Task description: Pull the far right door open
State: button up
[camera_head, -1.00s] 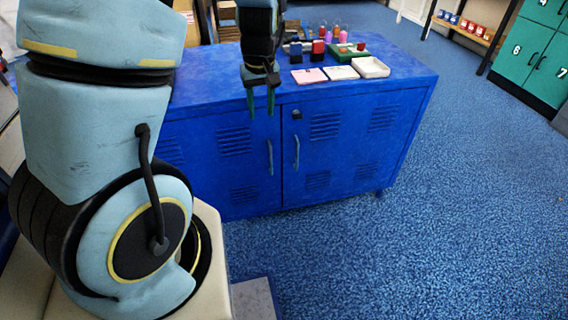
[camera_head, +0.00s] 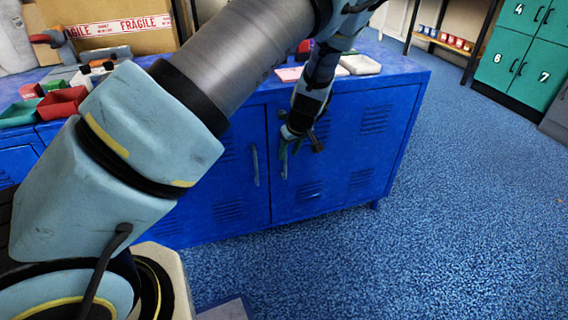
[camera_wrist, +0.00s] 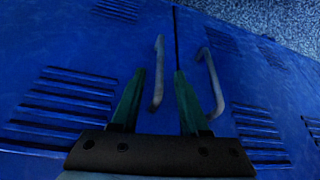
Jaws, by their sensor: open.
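The blue cabinet's far right door (camera_head: 345,145) looks closed, flush with its neighbour along a narrow seam. Its grey vertical bar handle (camera_head: 284,170) is near that seam. My gripper (camera_head: 289,150) is open in front of this handle. In the wrist view, my gripper (camera_wrist: 158,85) has its two green fingers spread, with the far right door's handle (camera_wrist: 158,72) between them. I cannot tell whether a finger touches it. The neighbouring door's handle (camera_wrist: 214,82) lies outside the right finger there. My forearm hides part of the cabinet top.
The neighbouring door (camera_head: 225,185) has its own handle (camera_head: 255,165). Red bins (camera_head: 62,103) and a cardboard box (camera_head: 125,25) are at the left. Green lockers (camera_head: 520,50) stand at the back right. Blue carpet (camera_head: 440,200) is clear in front and to the right.

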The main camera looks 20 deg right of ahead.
send_over(285, 176)
jog(key=f, duration=0.5)
jog(key=shift+w+d+f+b, duration=0.15)
jog(key=shift+w+f+b, duration=0.1)
jog(key=shift+f+b, duration=0.05)
grip_shut()
dwell(1.1)
